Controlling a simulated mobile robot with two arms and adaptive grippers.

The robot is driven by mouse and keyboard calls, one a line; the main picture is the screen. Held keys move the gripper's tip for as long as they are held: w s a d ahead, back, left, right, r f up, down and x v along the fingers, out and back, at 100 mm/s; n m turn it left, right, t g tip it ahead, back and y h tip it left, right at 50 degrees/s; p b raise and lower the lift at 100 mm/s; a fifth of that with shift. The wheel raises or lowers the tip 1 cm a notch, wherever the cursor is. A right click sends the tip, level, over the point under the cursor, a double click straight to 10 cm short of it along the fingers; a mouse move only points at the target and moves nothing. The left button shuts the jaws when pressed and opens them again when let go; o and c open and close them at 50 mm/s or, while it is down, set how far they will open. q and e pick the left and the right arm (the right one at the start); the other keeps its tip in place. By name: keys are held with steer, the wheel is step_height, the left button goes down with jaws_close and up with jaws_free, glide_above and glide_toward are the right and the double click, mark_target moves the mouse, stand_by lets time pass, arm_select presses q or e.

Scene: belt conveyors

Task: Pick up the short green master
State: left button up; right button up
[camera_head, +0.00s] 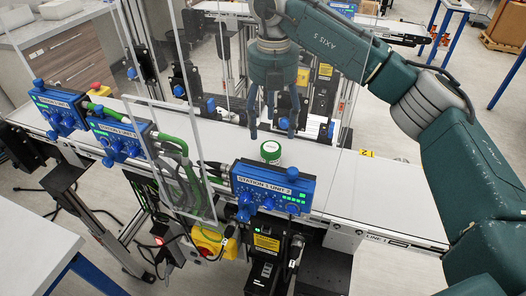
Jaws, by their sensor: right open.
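The short green master (270,149) is a low green cylinder with a pale top. It stands upright on the white conveyor belt, just behind the blue Station 1 Unit 2 box. My right gripper (273,133) comes down from above, its fingers pointing at the belt. It is open and empty, and its fingertips appear just above and behind the green master in the picture. I cannot tell the exact gap in depth. My left gripper is not in view.
The Station 1 Unit 2 box (272,188) stands at the belt's front edge. Clear upright panels (171,150) rise left of the master. More blue station boxes (119,139) line the belt at left. The white belt (375,190) is bare to the right.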

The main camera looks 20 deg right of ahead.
step_height(320, 180, down, 4)
steer(key=shift+f+p, duration=0.25)
steer(key=shift+p, duration=0.35)
steer(key=f+p, duration=0.2)
steer(key=f, duration=0.1)
steer(key=f+p, duration=0.1)
steer(key=f, duration=0.1)
steer(key=shift+w, duration=0.3)
steer(key=shift+f, duration=0.2)
steer(key=c, duration=1.2)
steer(key=shift+r, duration=0.15)
steer(key=c, duration=0.4)
